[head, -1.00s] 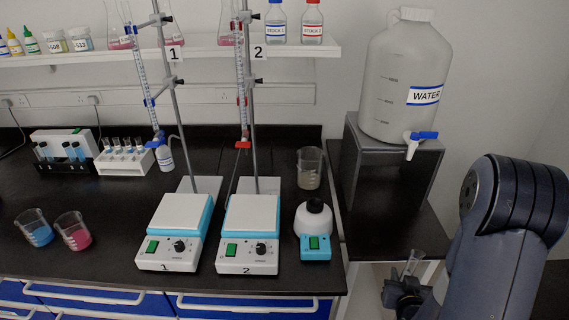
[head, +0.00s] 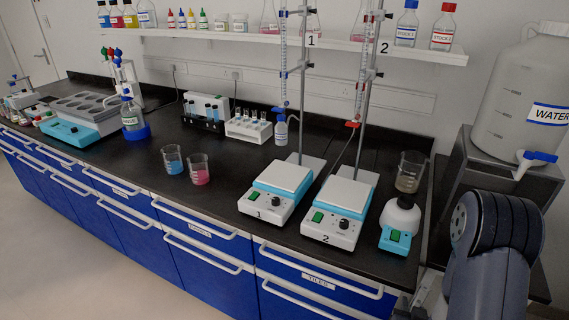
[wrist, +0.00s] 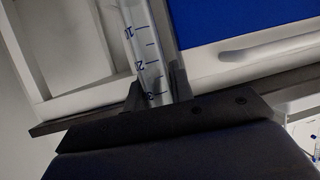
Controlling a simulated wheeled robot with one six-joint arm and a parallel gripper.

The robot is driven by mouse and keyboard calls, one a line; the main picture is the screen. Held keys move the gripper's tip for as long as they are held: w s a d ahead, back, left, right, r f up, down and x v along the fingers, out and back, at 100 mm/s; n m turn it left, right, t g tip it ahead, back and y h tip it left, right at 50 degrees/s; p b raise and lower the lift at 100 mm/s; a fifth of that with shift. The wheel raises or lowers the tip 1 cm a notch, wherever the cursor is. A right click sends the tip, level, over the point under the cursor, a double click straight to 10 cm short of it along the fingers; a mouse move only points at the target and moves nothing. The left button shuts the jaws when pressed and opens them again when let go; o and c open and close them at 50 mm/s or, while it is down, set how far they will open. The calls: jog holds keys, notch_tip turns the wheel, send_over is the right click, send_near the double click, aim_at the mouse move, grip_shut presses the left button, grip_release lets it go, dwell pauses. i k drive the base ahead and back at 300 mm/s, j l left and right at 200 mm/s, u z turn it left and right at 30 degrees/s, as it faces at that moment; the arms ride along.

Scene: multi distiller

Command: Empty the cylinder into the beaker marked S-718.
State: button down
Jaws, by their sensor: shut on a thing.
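My gripper (wrist: 157,90) is shut on a clear graduated cylinder (wrist: 145,45) with blue marks, in the wrist view. Its contents cannot be made out. In the head view the gripper is low at the right, mostly hidden by my arm. A beaker with blue liquid (head: 172,160) and one with pink liquid (head: 199,170) stand side by side on the bench.
Two stirrer hotplates (head: 282,188) (head: 340,208) with burette stands occupy the bench right of the beakers. A tube rack (head: 248,130) stands behind. A water carboy (head: 522,95) sits on a stand at the right. Bench front left of the hotplates is clear.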

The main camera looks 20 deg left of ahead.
aim_at(172, 154)
jog(key=i+l+u, duration=0.15)
jog(key=u, duration=1.15)
